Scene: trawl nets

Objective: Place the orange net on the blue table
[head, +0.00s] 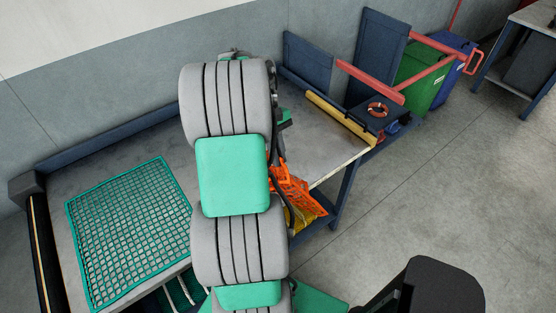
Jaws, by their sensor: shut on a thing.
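The orange net (294,190) is a bunched mesh, partly hidden behind my arm. It shows at the front edge of the long table (315,125), which has a grey top and a dark blue frame. My gripper (279,158) is mostly hidden behind my arm; only dark parts show just above the net. It is shut on the orange net, though the fingertips and the grasp itself are not clearly visible. I cannot tell whether the net touches the table.
A green net (130,232) lies spread on the table's left part. A yellow bar (340,118) crosses the right end, near an orange ring (377,109). Something yellow (307,216) shows below the tabletop. Green (420,75) and blue (452,72) bins stand behind.

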